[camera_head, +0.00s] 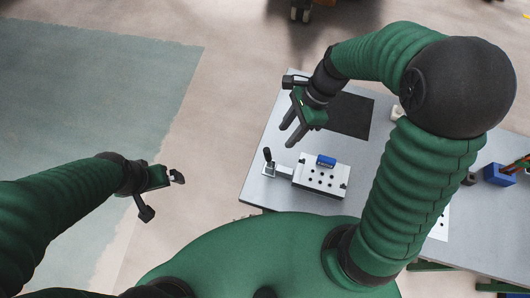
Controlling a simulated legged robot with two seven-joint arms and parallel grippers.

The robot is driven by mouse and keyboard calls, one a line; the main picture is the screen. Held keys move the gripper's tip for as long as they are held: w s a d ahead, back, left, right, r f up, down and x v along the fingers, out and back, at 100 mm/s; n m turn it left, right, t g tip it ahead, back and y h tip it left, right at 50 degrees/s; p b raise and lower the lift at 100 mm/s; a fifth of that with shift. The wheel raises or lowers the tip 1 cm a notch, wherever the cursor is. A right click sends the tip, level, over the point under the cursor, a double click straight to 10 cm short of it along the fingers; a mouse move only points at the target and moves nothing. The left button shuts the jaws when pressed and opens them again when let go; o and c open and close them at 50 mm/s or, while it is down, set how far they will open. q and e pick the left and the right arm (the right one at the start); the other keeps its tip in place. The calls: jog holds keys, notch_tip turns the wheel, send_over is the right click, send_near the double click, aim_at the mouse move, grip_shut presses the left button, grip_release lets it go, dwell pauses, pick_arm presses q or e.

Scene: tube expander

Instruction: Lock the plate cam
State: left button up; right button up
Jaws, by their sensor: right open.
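A pale metal block (313,185) with several dark holes in its top stands near the table's front left. A short black lever (266,155) stands up at its left end, on a small metal base (270,170) joined to the block; I take this for the plate cam. A blue piece (326,161) sits on the block's back edge. My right gripper (289,134) is open and empty, with its fingers pointing down-left, above and behind the lever and apart from it. My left gripper (178,177) is off the table to the left; its jaw opening is too small to tell.
The grey table (258,190) has its left edge close to the lever. A black mat (350,115) lies behind the block. A blue holder (498,175) and a dark round part (468,179) stand at the right, beyond my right arm. The floor on the left is clear.

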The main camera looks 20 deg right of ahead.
aim_at(267, 154)
jog(key=a+f+b, duration=0.1)
jog(key=a+f, duration=0.8)
jog(key=f, duration=0.1)
jog(key=shift+f+h, duration=0.15)
jog(key=shift+h, duration=0.15)
jog(key=d, duration=0.4)
jog(key=shift+w+d+f, duration=0.25)
jog(key=shift+d+f, duration=0.05)
jog(key=shift+d, duration=0.1)
jog(key=c, duration=0.3)
jog(key=shift+c, duration=1.4)
jog(key=a, duration=0.3)
jog(key=shift+r, duration=0.1)
grip_shut()
jog(key=shift+s+d, duration=0.25)
jog(key=shift+d, duration=0.45)
pick_arm(q)
jog(key=shift+w+d+f, duration=0.1)
jog(key=shift+w+f, duration=0.15)
jog(key=shift+f, duration=0.2)
jog(key=shift+w+d+f, duration=0.1)
jog(key=shift+w+f, duration=0.15)
jog(key=shift+f, duration=0.2)
pick_arm(e)
jog(key=shift+a, duration=0.15)
pick_arm(q)
jog(key=shift+a, duration=0.1)
pick_arm(e)
jog(key=shift+a, duration=0.1)
